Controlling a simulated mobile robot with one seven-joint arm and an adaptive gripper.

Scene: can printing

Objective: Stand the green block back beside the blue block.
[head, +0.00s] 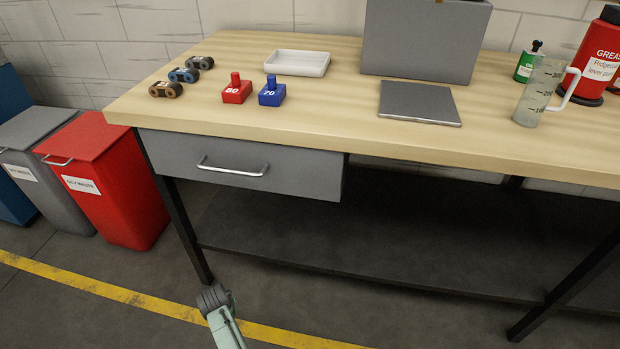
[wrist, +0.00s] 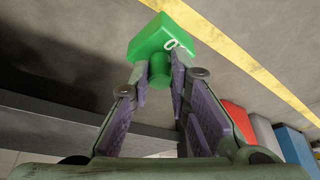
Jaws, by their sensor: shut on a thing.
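The blue block (head: 271,93), marked 70 and with a knob on top, stands upright on the bench in the head view. The red block (head: 236,91), marked 80, stands just left of it. The green block (wrist: 162,38) shows in the wrist view, with part of a white marking on its face. My gripper (wrist: 160,78) is shut on the green block's round knob (wrist: 159,72). The block is held beyond the fingertips, with floor behind it. Neither the green block nor my gripper's fingers can be made out in the head view.
On the bench (head: 340,130) are a white tray (head: 297,63), several small rollers (head: 184,75), a grey plate (head: 419,102), a grey box (head: 424,40) and a clear jug (head: 538,95). Bare wood lies right of the blue block. A drawer (head: 240,167) is closed below.

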